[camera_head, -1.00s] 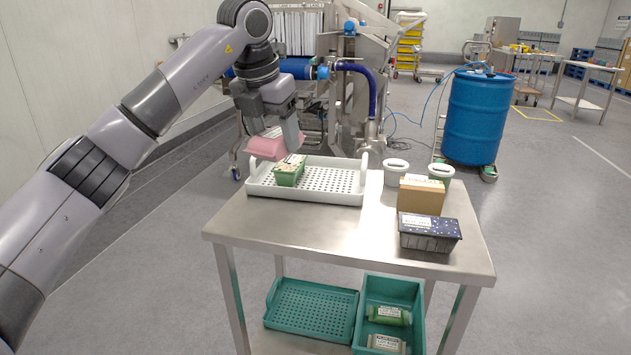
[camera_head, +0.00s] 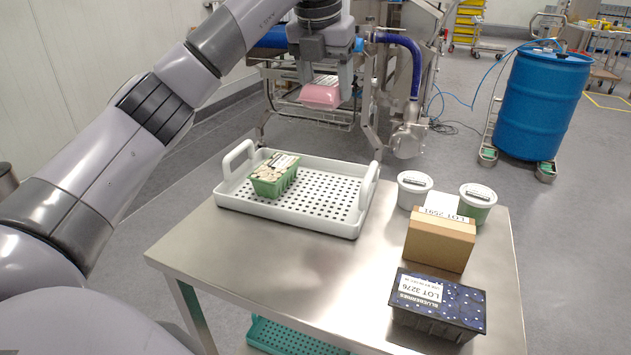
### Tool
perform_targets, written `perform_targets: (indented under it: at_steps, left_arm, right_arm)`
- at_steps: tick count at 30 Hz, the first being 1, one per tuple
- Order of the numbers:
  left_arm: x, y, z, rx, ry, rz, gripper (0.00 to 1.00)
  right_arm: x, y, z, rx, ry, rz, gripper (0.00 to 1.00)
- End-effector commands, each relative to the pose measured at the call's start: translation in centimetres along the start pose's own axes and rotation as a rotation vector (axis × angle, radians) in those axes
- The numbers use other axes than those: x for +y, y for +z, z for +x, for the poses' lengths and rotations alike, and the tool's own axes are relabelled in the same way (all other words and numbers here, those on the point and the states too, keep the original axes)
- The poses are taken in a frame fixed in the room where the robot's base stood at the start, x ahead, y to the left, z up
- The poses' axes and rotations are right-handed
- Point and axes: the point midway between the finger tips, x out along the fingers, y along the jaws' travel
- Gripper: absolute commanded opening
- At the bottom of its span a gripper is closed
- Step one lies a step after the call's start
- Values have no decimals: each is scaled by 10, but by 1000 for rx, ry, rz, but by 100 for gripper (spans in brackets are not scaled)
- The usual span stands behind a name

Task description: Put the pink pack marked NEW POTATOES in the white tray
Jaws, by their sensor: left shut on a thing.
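The pink pack (camera_head: 320,96) is held in my left gripper (camera_head: 326,88), which is shut on it. Its label is too small to read. The pack is raised above and beyond the far edge of the white tray (camera_head: 290,214), apart from it. The white tray has a perforated floor and two raised end handles, and sits on the steel table (camera_head: 270,265). A green pack (camera_head: 273,177) with a pale printed top lies in the left part of the tray. The right part of the tray floor is bare. My right gripper is not in view.
On the table's right are two lidded tubs (camera_head: 414,188), a brown box (camera_head: 440,240) and a dark blueberries pack (camera_head: 438,305). The table's front left is bare. A green tray (camera_head: 290,338) shows below. A blue drum (camera_head: 542,103) stands behind right.

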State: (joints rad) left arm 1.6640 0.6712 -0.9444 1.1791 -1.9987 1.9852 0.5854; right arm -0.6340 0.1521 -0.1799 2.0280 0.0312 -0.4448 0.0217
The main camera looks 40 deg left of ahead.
Motion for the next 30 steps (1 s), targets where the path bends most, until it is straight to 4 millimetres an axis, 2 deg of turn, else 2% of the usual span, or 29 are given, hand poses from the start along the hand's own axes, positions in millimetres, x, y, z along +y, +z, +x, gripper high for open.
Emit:
perform_targets:
  at_steps: [4,8,15,18,26,30]
  left_arm:
    - [1,-7,23,3,2,0,7]
    - [1,-18,56,4,3,1,7]
    - [1,-37,116,3,0,1,7]
    - [1,-42,134,1,1,-1,7]
    - [1,-48,154,0,0,-1,7]
    - [1,-54,172,2,1,0,7]
  right_arm:
    - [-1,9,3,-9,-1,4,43]
    - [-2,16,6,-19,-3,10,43]
    - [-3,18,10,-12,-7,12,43]
    - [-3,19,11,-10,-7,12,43]
    - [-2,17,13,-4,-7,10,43]
    - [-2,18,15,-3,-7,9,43]
